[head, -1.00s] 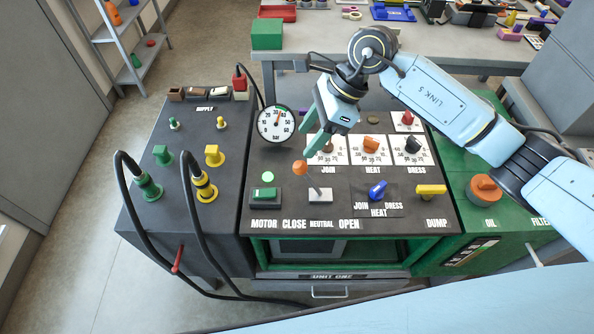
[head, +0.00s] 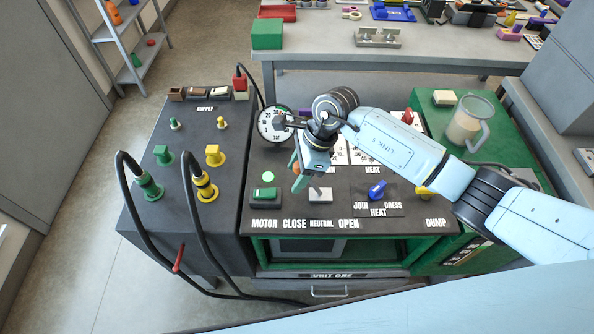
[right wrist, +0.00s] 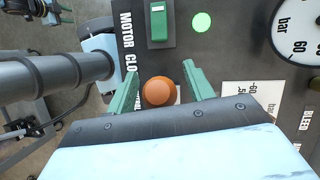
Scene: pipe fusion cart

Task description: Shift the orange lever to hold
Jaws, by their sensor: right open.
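The orange lever (head: 294,165) stands on the sloped cart panel, its round knob leaning up and left from a grey plate (head: 320,196) above the words CLOSE, NEUTRAL and OPEN. In the head view my gripper partly covers the knob. My right gripper (head: 298,180) is open at the lever. In the right wrist view the orange knob (right wrist: 157,91) sits between the two green fingers (right wrist: 160,68), with a gap on each side. I see no label reading hold.
A green rocker switch (head: 265,193) and a lit green lamp (head: 268,177) are left of the lever. A blue selector knob (head: 377,190) is to its right. The pressure gauge (head: 273,122) stands behind. A clear jug (head: 469,124) stands on the green unit at right.

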